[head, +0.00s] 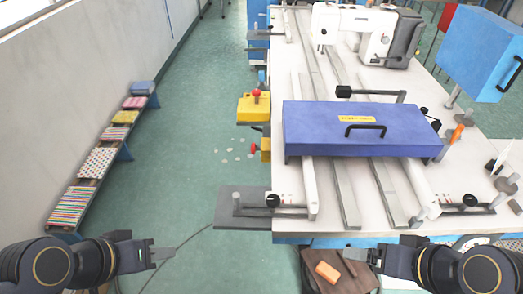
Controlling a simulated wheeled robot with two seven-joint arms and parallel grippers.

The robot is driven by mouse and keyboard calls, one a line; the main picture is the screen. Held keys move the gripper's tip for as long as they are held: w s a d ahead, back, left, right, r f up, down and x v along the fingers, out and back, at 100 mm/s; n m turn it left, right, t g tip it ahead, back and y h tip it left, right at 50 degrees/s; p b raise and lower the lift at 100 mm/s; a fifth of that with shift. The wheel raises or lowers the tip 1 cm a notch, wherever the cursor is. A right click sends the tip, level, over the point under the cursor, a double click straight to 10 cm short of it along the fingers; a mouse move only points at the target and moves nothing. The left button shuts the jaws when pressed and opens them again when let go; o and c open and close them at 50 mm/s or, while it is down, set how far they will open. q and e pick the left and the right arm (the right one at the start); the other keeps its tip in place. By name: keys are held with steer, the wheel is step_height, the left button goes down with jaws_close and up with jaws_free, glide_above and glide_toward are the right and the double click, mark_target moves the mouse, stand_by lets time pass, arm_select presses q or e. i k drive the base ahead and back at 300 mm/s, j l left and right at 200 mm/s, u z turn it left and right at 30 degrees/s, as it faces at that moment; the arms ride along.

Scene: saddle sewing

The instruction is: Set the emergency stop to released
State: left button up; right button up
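A yellow box with a red mushroom-shaped knob (256,95) on top stands at the left edge of the machine table. A second, smaller yellow box (265,149) is on the table's left side nearer to me, with a red button (254,148) facing left. I cannot tell which is the emergency stop, or whether either knob is pressed. My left gripper (160,256) is at the lower left, over the floor, well short of both boxes. My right gripper (352,254) is at the table's front edge. I see nothing held in either; finger gaps are unclear.
The white table (285,190) carries a blue cover with a black handle (365,131), metal rails and a sewing machine (355,28). A grey plate (240,208) juts out left. A low bench (75,200) with fabric stacks lines the wall.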

mark_target(254, 148)
steer(key=i+j+z, duration=0.1)
steer(key=z, duration=0.25)
steer(key=i+j+z, duration=0.2)
steer(key=z, duration=0.15)
steer(key=i+j+z, duration=0.35)
steer(key=k+l, duration=0.1)
